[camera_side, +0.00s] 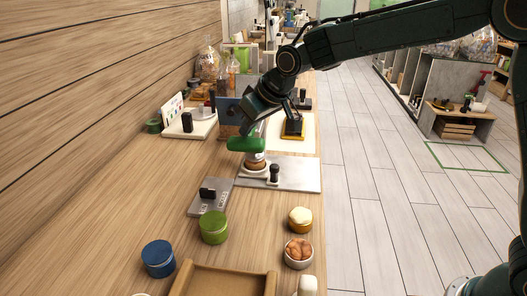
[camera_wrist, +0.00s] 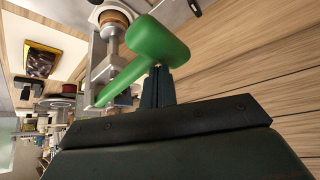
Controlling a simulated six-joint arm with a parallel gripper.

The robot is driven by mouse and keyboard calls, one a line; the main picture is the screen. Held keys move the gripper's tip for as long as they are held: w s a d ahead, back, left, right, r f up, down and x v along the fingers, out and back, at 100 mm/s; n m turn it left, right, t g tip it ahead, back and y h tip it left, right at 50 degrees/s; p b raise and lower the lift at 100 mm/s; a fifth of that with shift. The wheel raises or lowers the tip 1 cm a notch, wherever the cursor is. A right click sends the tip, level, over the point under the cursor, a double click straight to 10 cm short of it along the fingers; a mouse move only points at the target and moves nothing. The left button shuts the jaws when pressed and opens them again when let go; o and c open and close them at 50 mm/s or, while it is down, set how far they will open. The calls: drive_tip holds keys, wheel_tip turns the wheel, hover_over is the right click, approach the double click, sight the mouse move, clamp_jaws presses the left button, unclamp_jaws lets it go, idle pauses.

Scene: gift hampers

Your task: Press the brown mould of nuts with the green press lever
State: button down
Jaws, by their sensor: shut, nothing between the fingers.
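The green press lever (camera_side: 245,144) stands over the grey press on the counter. It also shows large in the wrist view (camera_wrist: 158,40), with its thick rounded end nearest me. The brown mould (camera_side: 256,165) sits under the press head, on a pale round base; in the wrist view it is at the top (camera_wrist: 115,17). My gripper (camera_wrist: 158,72) is shut and empty. Its fingertips are right at the green lever, and I cannot tell whether they touch it. In the side view my gripper (camera_side: 258,127) is just above the lever, its fingertips partly hidden.
A green tin (camera_side: 213,227), a blue tin (camera_side: 158,258), a bowl of nuts (camera_side: 299,252) and a wooden tray (camera_side: 222,280) stand nearer.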

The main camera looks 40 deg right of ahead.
sight(251, 139)
drive_tip(key=shift+f, duration=0.25)
drive_tip(key=shift+s+f, duration=0.1)
drive_tip(key=shift+f, duration=1.15)
drive_tip(key=shift+s+f, duration=0.1)
drive_tip(key=shift+f, duration=0.4)
idle(1.8)
drive_tip(key=shift+r, duration=0.1)
idle(0.4)
drive_tip(key=shift+w+r, duration=0.2)
drive_tip(key=shift+r, duration=2.05)
wheel_tip(251, 139, up, 8)
drive_tip(key=shift+r, duration=0.25)
drive_tip(key=shift+r, duration=2)
